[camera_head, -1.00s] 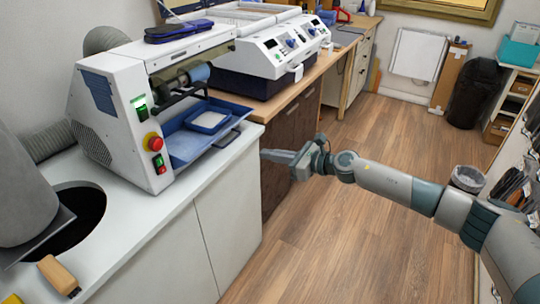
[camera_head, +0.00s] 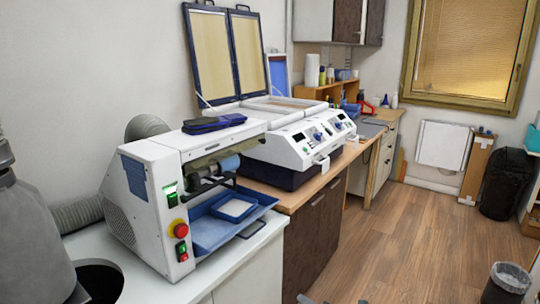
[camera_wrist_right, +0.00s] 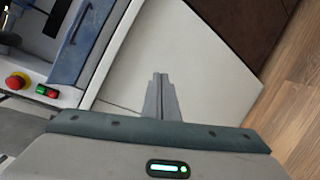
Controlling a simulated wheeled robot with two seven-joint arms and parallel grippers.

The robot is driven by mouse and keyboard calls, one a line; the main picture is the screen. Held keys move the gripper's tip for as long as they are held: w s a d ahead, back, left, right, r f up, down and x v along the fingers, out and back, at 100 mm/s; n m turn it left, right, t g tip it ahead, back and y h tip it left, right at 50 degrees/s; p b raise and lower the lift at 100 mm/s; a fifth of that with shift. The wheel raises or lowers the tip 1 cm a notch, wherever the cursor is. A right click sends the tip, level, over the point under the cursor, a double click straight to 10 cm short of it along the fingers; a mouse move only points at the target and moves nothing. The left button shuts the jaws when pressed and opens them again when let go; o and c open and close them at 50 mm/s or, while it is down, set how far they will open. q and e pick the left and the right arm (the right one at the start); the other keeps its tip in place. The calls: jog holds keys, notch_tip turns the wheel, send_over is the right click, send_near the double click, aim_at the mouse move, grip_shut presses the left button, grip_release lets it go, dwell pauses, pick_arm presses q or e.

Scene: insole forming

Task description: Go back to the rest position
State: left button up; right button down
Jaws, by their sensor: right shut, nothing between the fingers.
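My right gripper shows in the right wrist view (camera_wrist_right: 160,80). My left gripper is in neither view.
A white machine (camera_head: 150,205) with a blue tray (camera_head: 212,232) stands on the white counter (camera_head: 145,283). The tray edge also shows in the wrist view (camera_wrist_right: 80,45). A double-lidded machine (camera_head: 290,150) is behind. Wood floor (camera_head: 380,255) is clear; a bin (camera_head: 505,285) stands right.

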jog(key=s+d+f+m+g+h, duration=0.25)
jog(key=s+d+f+m, duration=0.25)
jog(key=s+f+m, duration=0.7)
jog(key=s+d+f+m+g+h, duration=0.1)
jog(key=s+d+f+m+h, duration=0.4)
jog(key=s+f, duration=1.25)
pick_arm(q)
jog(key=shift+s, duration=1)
pick_arm(e)
jog(key=s+f+m+g, duration=0.2)
jog(key=s+f, duration=0.4)
jog(key=s, duration=0.5)
jog(key=s+d+f+m+g, duration=0.1)
jog(key=s+f+m, duration=0.4)
jog(key=s, duration=0.7)
jog(key=s+f+m+g, duration=0.3)
jog(key=s+f, duration=0.3)
jog(key=s, duration=0.5)
jog(key=shift+s+d+f+m+h, duration=0.15)
jog(key=shift+d+f+m+h, duration=0.15)
jog(key=shift+f+m+h, duration=0.15)
